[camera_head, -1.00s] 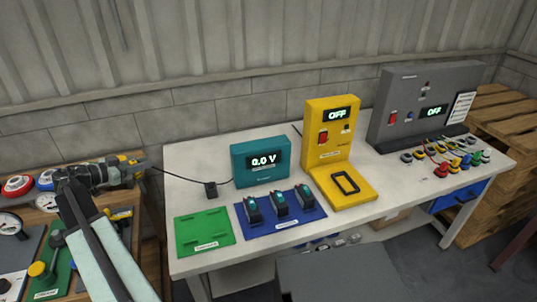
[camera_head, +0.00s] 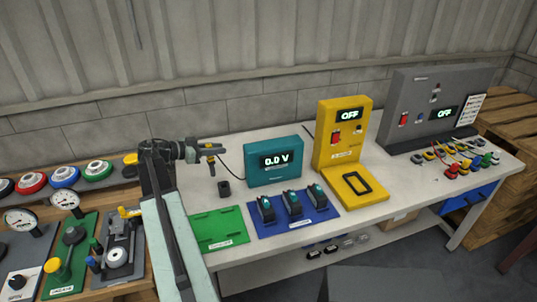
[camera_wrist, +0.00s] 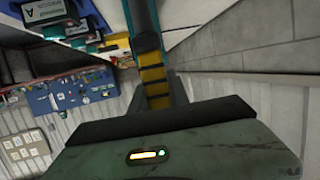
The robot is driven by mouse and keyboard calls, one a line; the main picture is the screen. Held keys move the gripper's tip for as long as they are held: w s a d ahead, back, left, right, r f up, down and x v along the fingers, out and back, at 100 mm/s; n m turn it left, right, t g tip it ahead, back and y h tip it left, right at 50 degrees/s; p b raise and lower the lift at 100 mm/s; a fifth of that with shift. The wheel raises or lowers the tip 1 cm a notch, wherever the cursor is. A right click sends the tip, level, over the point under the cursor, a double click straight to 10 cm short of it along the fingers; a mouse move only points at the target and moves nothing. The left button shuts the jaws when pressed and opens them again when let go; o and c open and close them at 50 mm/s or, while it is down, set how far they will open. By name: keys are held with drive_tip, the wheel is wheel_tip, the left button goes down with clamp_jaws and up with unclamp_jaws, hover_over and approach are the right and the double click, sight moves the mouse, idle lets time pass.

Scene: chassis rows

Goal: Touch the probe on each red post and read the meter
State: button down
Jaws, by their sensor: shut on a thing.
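My gripper (camera_head: 200,151) is shut on the probe (camera_head: 208,159), above the bench's left end. In the wrist view the probe (camera_wrist: 151,75) shows as a dark, yellow-banded stick with teal edges, running up out of frame. A thin dark cable runs from it to the teal meter (camera_head: 259,177), which reads 0.0 V. Three black battery packs with teal tops, left (camera_head: 265,209), middle (camera_head: 291,203) and right (camera_head: 316,195), stand on the blue mat (camera_head: 285,228). The probe is apart from them. Red posts are too small to make out.
A small black holder (camera_head: 223,188) stands left of the meter. A green mat (camera_head: 218,229) lies bare. A yellow tester (camera_head: 339,143) and a grey cabinet (camera_head: 421,100) both read OFF. Gauges and knobs crowd the left table.

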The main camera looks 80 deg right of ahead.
drive_tip(key=s+a+r+m+g+y+p, duration=0.1)
drive_tip(key=s+a+r+y+p, duration=0.15)
drive_tip(key=s, duration=0.65)
drive_tip(key=s+a+r+m+g+y+p, duration=0.15)
drive_tip(key=s+a, duration=0.25)
drive_tip(key=s, duration=0.6)
drive_tip(key=shift+t+h, duration=0.35)
drive_tip(key=shift+h, duration=0.25)
wheel_tip(320, 180, down, 6)
drive_tip(key=b, duration=0.5)
drive_tip(key=shift+w+a+b, duration=0.1)
drive_tip(key=shift+b, duration=0.3)
drive_tip(key=shift+f+b, duration=0.65)
drive_tip(key=shift+b, duration=0.1)
wheel_tip(320, 180, up, 6)
drive_tip(key=p, duration=0.6)
